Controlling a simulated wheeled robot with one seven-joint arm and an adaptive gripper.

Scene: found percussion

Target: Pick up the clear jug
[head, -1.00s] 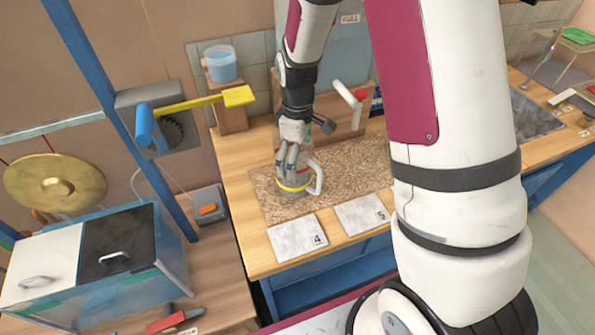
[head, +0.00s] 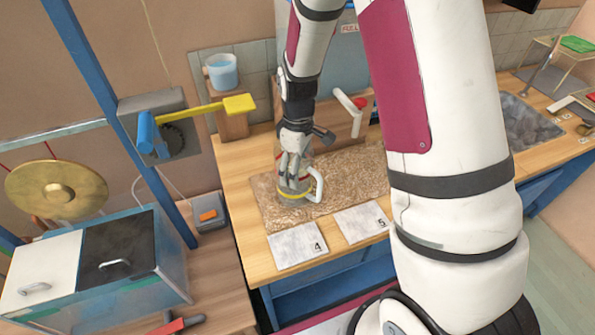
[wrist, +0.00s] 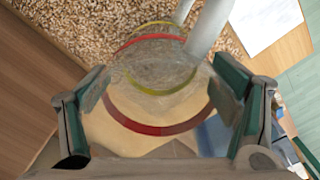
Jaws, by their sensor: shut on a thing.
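The clear jug (head: 294,193) stands upright on the brown speckled mat (head: 355,174), with a yellow band low down and a white handle on its right side. My gripper (head: 293,168) comes down from above and is shut on the jug. In the wrist view the jug (wrist: 158,75) lies between the two fingers of my gripper (wrist: 160,95), with red and yellow rings and its pale handle beyond. Its base appears to be at the mat; any small gap under it cannot be told.
Grey tiles marked 4 (head: 297,250) and 5 (head: 362,222) lie in front of the mat. A wooden block with a white lever (head: 347,112) stands behind. A blue tub (head: 222,72) sits on a wooden post at back left. A yellow lever (head: 205,111) is left.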

